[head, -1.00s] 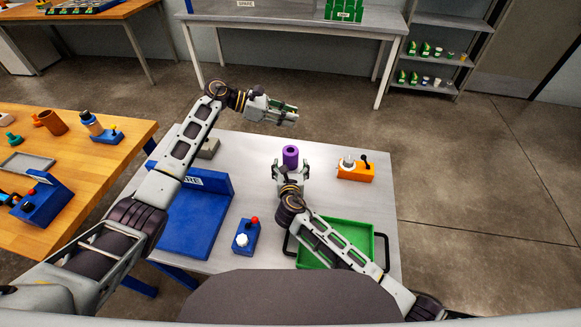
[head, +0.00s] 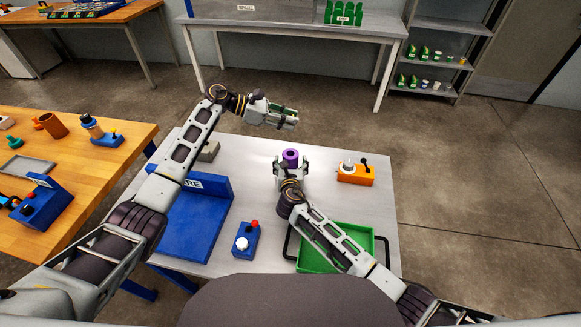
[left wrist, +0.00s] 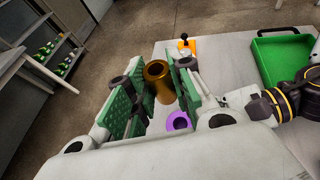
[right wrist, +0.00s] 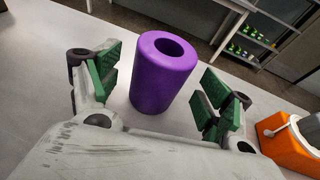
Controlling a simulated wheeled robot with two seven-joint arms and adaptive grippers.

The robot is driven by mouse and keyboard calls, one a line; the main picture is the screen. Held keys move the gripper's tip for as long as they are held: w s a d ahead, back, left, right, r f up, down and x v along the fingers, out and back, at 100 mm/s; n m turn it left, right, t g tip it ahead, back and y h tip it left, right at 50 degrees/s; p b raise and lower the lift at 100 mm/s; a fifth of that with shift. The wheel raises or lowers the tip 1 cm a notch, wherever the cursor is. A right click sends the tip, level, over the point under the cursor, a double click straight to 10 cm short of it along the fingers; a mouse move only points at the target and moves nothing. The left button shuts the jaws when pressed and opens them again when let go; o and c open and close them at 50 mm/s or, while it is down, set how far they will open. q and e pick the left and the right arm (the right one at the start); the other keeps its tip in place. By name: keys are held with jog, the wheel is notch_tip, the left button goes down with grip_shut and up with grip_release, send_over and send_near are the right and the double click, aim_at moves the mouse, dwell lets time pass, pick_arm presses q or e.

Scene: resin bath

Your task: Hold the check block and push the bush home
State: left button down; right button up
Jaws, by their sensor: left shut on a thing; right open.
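The check block is a purple cylinder with a hole in its top (head: 290,158), upright on the grey table. My right gripper (head: 291,164) is open, with a finger on either side of the block. In the right wrist view the block (right wrist: 162,78) stands between the fingers, with a gap on both sides. My left gripper (head: 291,117) is up beyond the block and shut on the bush, a brass-coloured tube (left wrist: 160,80) seen between its pads. The purple block (left wrist: 179,121) shows below the bush in the left wrist view. The bush is hard to make out in the head view.
An orange box with a black lever (head: 355,174) stands right of the block. A green tray (head: 366,240) lies under my right arm. A blue fixture (head: 208,232) and a blue button box (head: 246,242) are at the left. A grey block (head: 208,151) sits near the back-left edge.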

jog(key=shift+x, duration=1.4)
jog(key=shift+c, duration=0.4)
jog(key=c, duration=1.1)
jog(key=o, duration=1.1)
jog(key=c, duration=0.8)
